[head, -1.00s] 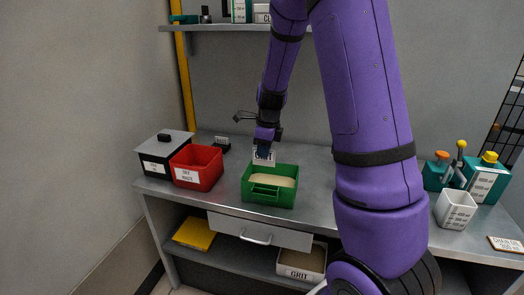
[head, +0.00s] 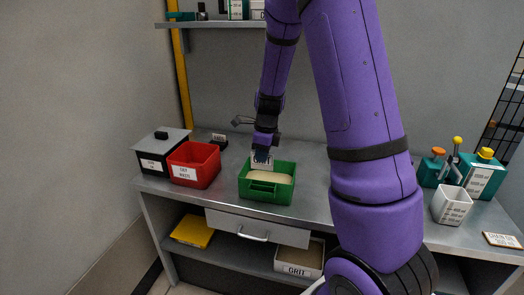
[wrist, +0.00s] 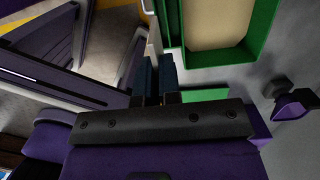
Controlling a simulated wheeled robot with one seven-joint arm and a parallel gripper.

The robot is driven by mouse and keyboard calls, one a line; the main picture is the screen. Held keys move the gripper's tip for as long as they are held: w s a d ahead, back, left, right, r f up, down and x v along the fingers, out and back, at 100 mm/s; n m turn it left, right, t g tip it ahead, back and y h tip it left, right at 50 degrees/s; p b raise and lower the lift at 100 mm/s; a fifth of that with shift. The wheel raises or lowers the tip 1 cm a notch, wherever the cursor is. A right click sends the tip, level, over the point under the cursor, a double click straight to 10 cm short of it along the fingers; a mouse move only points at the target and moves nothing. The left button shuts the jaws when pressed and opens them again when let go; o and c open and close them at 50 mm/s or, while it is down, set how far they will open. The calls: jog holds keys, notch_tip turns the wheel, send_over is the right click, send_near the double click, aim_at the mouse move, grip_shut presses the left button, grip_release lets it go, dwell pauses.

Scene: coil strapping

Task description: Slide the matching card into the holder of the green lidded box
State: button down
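The green box (head: 267,197) stands on the bench, open at the top, with a pale tan fill inside; I see no lid on it. A green holder ledge (head: 262,189) shows on its front wall. My gripper (head: 262,160) hangs over the box's rear left part in the head view, pointing down. A white card (head: 261,155) with print is at its fingers. In the wrist view the dark fingers (wrist: 153,75) are close together with the card's thin white edge (wrist: 153,42) between them, beside the green rim (wrist: 178,45). The card appears clear of the holder.
A red labelled bin (head: 194,165) and a black box with a grey lid (head: 161,150) stand to the left. A small dark card stand (head: 219,140) is behind them. A white cup (head: 451,206) and teal bottles (head: 484,176) stand at right.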

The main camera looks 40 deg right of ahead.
send_over(262, 194)
jog(key=shift+w+d+f, duration=0.1)
jog(key=shift+w+f, duration=0.05)
jog(key=shift+f, duration=1.1)
jog(key=shift+w+d+f, duration=0.1)
jog(key=shift+d+f, duration=0.05)
jog(key=shift+f, duration=1.1)
jog(key=shift+w+d+f, duration=0.1)
jog(key=shift+w+f, duration=0.05)
jog(key=shift+f, duration=1.1)
jog(key=shift+f, duration=1.35)
jog(key=c, duration=1.2)
grip_release()
jog(key=shift+c, duration=0.2)
jog(key=shift+r, duration=0.15)
jog(key=r, duration=0.7)
jog(key=s+r, duration=0.1)
jog(key=r, duration=0.2)
jog(key=shift+d+r, duration=0.25)
jog(key=shift+d, duration=0.15)
